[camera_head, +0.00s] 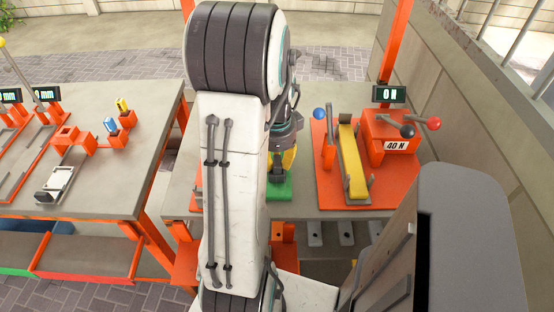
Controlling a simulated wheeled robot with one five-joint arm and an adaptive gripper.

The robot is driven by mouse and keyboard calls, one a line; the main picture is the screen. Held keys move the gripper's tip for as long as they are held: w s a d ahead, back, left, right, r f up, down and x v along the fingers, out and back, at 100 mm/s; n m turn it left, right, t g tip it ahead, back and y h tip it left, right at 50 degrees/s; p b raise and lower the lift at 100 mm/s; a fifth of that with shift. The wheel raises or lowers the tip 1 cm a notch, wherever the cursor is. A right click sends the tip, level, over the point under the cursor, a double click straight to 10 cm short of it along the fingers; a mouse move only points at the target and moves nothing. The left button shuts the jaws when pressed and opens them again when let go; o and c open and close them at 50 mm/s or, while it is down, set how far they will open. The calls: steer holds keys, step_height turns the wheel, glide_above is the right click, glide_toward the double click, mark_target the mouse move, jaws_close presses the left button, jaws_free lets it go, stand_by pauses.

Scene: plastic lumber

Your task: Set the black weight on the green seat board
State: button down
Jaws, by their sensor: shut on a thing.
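The green board (281,192) lies on the grey table just right of my arm; my arm hides its left part. My gripper (279,167) points down over the green board, partly hidden by my arm. It is shut on a small dark thing, which appears to be the black weight (277,175). The weight is just above or touching the green board; I cannot tell which.
A yellow piece (290,159) shows behind my gripper. Another table (105,185) with orange fixtures stands left, across a gap.

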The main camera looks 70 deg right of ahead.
steer(key=shift+f, duration=0.2)
steer(key=c, duration=0.6)
jaws_free()
steer(key=shift+f, duration=0.1)
steer(key=shift+r+p, duration=2.75)
steer(key=shift+r, duration=0.9)
